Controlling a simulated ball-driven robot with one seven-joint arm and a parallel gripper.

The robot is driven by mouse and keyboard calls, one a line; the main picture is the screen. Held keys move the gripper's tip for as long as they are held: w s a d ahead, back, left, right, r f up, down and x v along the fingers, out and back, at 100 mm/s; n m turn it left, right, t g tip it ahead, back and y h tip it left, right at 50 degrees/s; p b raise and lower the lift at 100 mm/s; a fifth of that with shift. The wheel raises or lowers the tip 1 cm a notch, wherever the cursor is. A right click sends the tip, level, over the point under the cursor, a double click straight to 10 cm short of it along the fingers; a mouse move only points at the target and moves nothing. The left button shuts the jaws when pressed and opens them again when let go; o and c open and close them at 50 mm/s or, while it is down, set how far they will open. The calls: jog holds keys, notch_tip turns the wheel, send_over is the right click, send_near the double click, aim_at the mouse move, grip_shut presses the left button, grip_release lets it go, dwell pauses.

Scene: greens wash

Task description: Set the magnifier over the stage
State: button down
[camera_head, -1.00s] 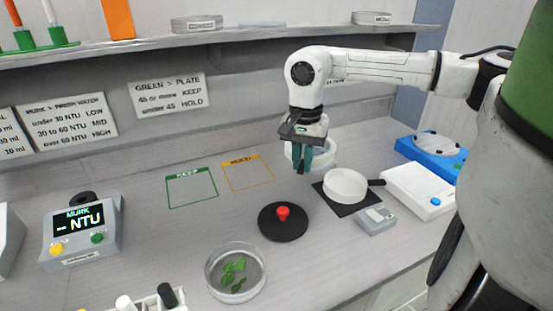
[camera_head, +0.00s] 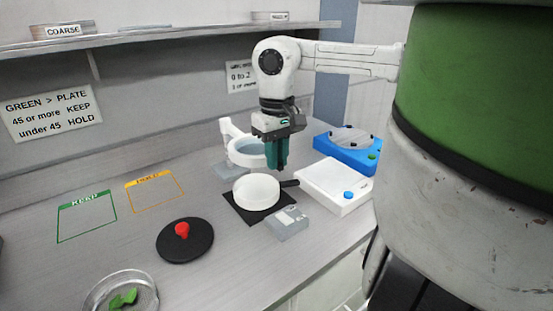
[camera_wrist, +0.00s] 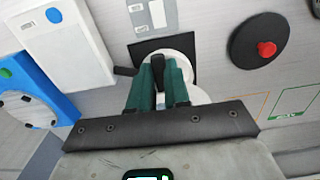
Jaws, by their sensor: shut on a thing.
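The magnifier (camera_head: 245,147) is a white ring with a pale bluish lens on a white arm and light grey base, at the back of the counter. The stage (camera_head: 256,189) is a white round disc on a black square mat, in front of the magnifier. The ring hangs behind and slightly left of the stage's middle in the head view. My gripper (camera_head: 277,157), with teal fingers, points down at the ring's right side. It is shut on a dark piece between its fingers (camera_wrist: 158,80), seemingly the magnifier's handle; the grip itself is partly hidden. The stage also shows beyond the fingers in the wrist view (camera_wrist: 182,48).
A dark handle (camera_head: 290,183) sticks out beside the stage. A grey box (camera_head: 288,223), white device (camera_head: 335,186) and blue device (camera_head: 340,155) stand close right. A black disc with a red knob (camera_head: 182,230) and a leaf dish (camera_head: 122,296) lie left. A shelf (camera_head: 170,32) runs above.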

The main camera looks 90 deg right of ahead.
jog(key=shift+s+d+r, duration=0.1)
jog(key=shift+s+d, duration=0.1)
jog(key=shift+d, duration=0.1)
jog(key=c, duration=1.1)
grip_release()
jog(key=shift+s+d, duration=0.1)
jog(key=shift+s, duration=0.05)
notch_tip(320, 180, up, 11)
jog(key=shift+f, duration=0.15)
